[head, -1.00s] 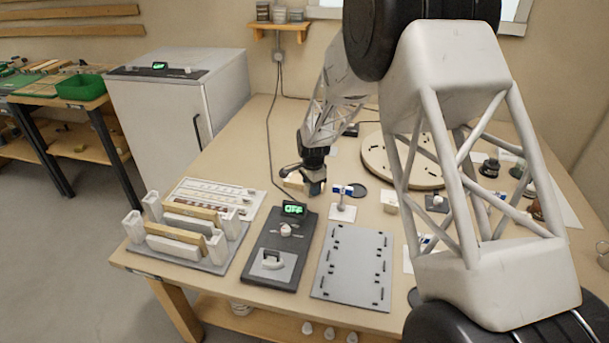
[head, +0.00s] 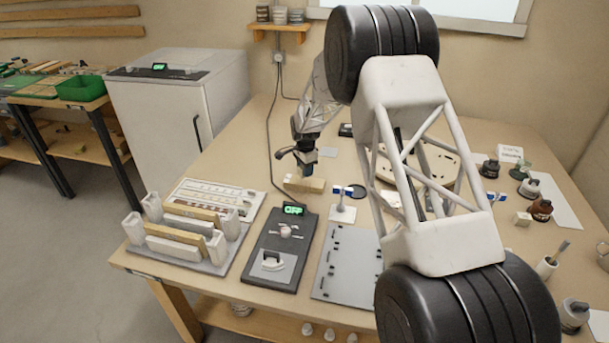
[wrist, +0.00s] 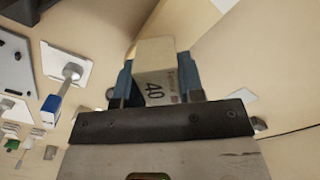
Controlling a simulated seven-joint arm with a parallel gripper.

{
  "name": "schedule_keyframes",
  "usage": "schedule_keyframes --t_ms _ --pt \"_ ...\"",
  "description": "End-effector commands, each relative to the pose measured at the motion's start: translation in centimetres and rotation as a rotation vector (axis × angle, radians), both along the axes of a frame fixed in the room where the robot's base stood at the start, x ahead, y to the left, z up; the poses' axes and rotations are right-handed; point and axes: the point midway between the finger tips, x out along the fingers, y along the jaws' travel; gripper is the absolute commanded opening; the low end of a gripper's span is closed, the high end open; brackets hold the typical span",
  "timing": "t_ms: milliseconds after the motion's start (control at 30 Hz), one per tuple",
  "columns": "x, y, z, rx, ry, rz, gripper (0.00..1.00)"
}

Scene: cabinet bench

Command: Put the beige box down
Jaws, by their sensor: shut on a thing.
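My gripper (head: 307,168) is over the back-middle of the bench, pointing down. In the wrist view its blue fingers (wrist: 160,88) are shut on the beige box (wrist: 155,50), one on each side. A pale face of the box with a "40" label is turned toward the wrist camera. In the head view the beige box (head: 304,185) shows at the fingertips as a long block. I cannot tell whether its underside touches the bench top (head: 235,165).
A white stand with a blue-and-white piece (head: 343,207) is close on the right. In front are a dark device reading OFF (head: 280,250) and a grey slotted panel (head: 345,265). A rack of bars (head: 190,240) is front left. Bare bench lies left of the gripper.

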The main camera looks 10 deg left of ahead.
Motion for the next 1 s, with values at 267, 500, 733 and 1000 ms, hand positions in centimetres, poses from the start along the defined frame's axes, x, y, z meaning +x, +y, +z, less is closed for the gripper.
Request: schedule_keyframes --t_ms 267,500,733,1000 --pt "1.2 0.5 -0.1 0.001 -0.001 0.000 0.10" --pt "1.2 0.5 -0.1 0.001 -0.001 0.000 0.10" --pt "1.1 0.5 -1.3 -0.001 0.001 0.000 0.10" --pt "1.1 0.5 -3.6 0.000 0.000 0.000 0.10"
